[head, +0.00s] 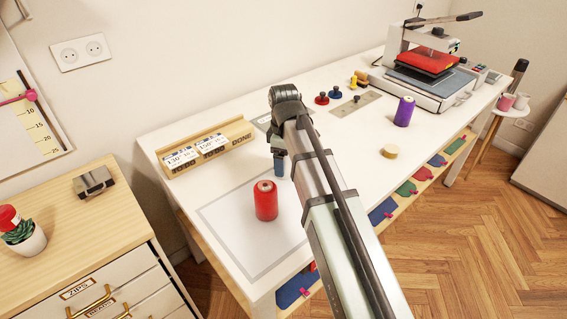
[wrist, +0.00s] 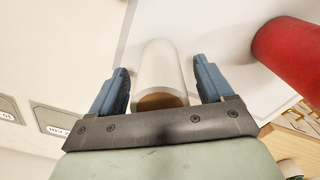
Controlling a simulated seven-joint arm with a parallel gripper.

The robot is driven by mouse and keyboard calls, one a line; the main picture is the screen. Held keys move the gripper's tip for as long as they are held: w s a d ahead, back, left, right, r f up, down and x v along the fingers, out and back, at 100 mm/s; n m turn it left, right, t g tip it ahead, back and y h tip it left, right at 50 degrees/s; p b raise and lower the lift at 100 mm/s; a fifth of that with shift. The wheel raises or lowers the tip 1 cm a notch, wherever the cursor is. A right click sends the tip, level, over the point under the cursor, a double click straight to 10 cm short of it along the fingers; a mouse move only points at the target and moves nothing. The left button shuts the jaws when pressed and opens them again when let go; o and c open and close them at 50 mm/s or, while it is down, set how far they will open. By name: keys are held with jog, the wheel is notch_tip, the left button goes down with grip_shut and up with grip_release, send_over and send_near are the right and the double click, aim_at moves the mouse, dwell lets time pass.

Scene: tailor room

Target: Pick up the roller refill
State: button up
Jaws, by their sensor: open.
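The roller refill, a white roll with a brown core (wrist: 162,65), shows in the wrist view between my gripper's two blue fingers (wrist: 160,75). The fingers are open, one on each side of the roll, with a visible gap on both sides. In the head view my gripper (head: 279,166) is low over the white table, and I cannot make out the roll there; my arm seems to hide it.
A red spool (head: 266,201) stands close by on a white sheet and shows at the right in the wrist view (wrist: 290,52). A wooden labelled rack (head: 206,147) lies behind. A purple spool (head: 404,111), a small wooden disc (head: 390,152) and a heat press (head: 428,75) are farther right.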

jog(key=shift+f, duration=0.5)
jog(key=c, duration=1.1)
jog(key=shift+r, duration=0.15)
